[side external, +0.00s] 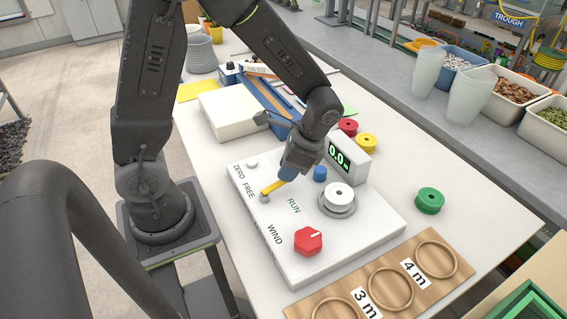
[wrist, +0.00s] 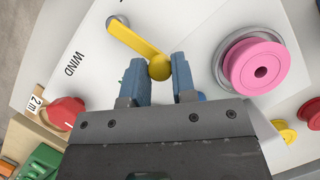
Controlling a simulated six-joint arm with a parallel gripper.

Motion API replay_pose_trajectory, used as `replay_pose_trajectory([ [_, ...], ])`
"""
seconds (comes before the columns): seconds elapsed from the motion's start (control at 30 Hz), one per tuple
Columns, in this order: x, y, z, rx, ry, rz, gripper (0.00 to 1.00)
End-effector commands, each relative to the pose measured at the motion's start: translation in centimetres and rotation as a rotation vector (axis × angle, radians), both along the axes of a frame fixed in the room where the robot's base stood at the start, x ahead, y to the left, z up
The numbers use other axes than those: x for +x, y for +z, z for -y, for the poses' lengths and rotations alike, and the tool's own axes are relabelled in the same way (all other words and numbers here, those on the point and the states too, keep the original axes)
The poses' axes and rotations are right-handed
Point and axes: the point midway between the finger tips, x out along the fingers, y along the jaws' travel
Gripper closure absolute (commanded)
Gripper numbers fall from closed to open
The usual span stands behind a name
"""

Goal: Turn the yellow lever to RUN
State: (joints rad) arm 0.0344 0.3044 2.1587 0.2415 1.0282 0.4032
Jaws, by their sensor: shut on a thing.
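The yellow lever (side external: 273,188) is on the white panel (side external: 375,232), between the words FREE (side external: 249,190) and RUN (side external: 294,205), pointing away from its pivot toward my gripper (side external: 285,178). In the wrist view the lever (wrist: 135,42) runs from its pivot at upper left to a round knob. My gripper (wrist: 158,72) is shut on that knob, with one blue finger on each side. In the side view my gripper hides the lever's end. RUN is not seen in the wrist view.
A red knob (side external: 308,241), a blue knob (side external: 320,174) and a display reading 0.0 (side external: 341,157) are close. A green spool (side external: 430,200) stands right of the panel.

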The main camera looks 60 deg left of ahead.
Motion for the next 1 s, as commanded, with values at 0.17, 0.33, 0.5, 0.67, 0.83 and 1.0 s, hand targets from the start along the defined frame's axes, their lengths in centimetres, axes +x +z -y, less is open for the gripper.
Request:
replay_pose_trajectory([
  [0.17,0.0,0.0,0.7,0.001,-0.105,0.0,1.0],
  [0.33,0.0,0.0,1.1,0.0,-0.165,-0.001,1.0],
  [0.5,0.0,0.0,1.3,0.001,-0.195,-0.001,1.0],
  [0.67,0.0,0.0,1.3,0.0,-0.204,-0.001,1.0],
  [0.83,0.0,0.0,1.3,0.0,-0.204,0.0,1.0],
  [1.0,0.0,0.0,1.4,-0.001,-0.203,0.0,0.7],
])
